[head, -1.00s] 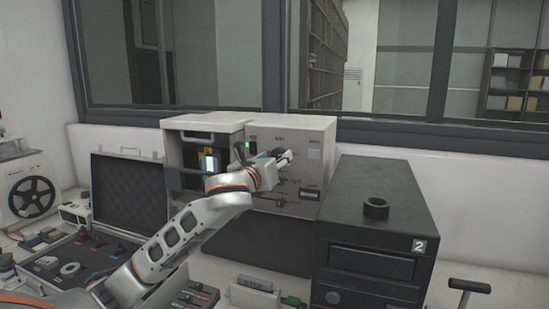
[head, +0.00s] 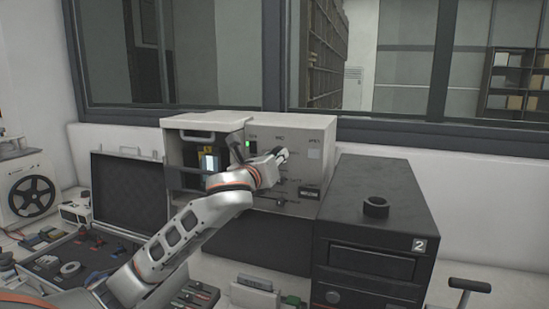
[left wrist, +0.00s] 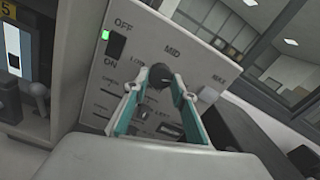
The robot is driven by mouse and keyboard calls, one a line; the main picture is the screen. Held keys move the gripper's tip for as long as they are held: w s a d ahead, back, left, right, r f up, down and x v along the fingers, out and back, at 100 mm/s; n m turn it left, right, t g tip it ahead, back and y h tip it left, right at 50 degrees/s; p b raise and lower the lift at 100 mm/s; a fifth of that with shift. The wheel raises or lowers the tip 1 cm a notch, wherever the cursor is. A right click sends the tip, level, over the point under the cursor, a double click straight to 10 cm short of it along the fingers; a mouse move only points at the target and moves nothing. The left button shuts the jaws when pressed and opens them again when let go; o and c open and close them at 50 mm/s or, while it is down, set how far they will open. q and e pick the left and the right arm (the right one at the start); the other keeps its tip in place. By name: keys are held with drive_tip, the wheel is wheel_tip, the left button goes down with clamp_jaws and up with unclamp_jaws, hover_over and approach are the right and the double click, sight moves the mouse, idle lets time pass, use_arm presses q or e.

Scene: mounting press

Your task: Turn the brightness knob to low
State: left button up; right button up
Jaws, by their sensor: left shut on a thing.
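The brightness knob (left wrist: 160,74) is a dark round knob on the pale front panel of a grey-white box (head: 318,150). In the left wrist view it sits between the two teal-padded fingers of my left gripper (left wrist: 159,82). The label MID is printed above the knob, with a partly blurred label to its left and another to its right. In the head view my left gripper (head: 280,154) reaches the panel and covers the knob. It is shut on the knob. Which way the knob points is not clear. My right gripper is out of view.
A lit green switch (left wrist: 106,36) marked OFF and ON is left of the knob. Other small controls lie below it. An open bay with a handle (head: 197,137) is on the left. A black cabinet (head: 375,215) stands close on the right; an open case (head: 128,190) lies left.

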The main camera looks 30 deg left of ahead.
use_arm(q)
drive_tip(key=shift+r+n, duration=0.1)
drive_tip(key=shift+n, duration=15)
drive_tip(key=o, duration=1.1)
